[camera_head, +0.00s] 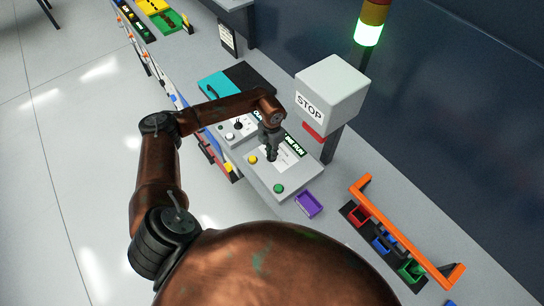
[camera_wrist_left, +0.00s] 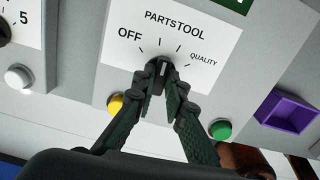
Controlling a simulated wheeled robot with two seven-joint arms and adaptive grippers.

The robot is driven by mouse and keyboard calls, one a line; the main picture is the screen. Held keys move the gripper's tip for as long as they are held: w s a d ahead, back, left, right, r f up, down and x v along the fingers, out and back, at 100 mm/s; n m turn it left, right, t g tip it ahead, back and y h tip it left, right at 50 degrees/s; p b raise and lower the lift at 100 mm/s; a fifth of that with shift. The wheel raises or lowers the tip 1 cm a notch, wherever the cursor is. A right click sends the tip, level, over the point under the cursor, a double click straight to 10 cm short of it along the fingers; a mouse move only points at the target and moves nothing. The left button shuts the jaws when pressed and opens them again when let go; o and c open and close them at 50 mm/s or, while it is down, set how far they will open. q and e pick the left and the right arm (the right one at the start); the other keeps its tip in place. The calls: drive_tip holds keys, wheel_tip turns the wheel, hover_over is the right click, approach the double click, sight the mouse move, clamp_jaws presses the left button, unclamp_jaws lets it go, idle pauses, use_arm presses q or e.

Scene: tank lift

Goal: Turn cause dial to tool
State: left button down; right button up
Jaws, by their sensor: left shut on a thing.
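The cause dial (camera_wrist_left: 164,69) is a dark knob with a white mark, set in a white label (camera_wrist_left: 120,60) reading OFF, PARTS, TOOL and QUALITY. Its white mark points roughly straight up in the left wrist view, nearest the tick under PARTS; the exact angle is hard to tell. My left gripper (camera_wrist_left: 164,82) has its fingers around the knob and is shut on it. In the head view the left gripper (camera_head: 271,153) comes down onto the grey panel (camera_head: 255,178) and hides the dial. My right gripper is not in view.
A yellow button (camera_wrist_left: 115,104) and a green button (camera_wrist_left: 220,129) flank the dial below. A purple tray (camera_head: 308,204) sits beside the panel. A white STOP box (camera_head: 333,88) stands behind it. An orange rail (camera_head: 410,237) with coloured bins is at the right.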

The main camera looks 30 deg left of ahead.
use_arm(q)
drive_tip(key=shift+f+m+b, duration=0.1)
drive_tip(key=shift+m+b, duration=0.9)
drive_tip(key=shift+m, duration=0.2)
drive_tip(key=shift+m+b, duration=0.8)
drive_tip(key=shift+m, duration=0.2)
drive_tip(key=c, duration=2)
unclamp_jaws()
drive_tip(key=shift+o, duration=0.2)
drive_tip(key=shift+r, duration=0.4)
wheel_tip(320, 180, up, 12)
drive_tip(key=shift+f, duration=0.25)
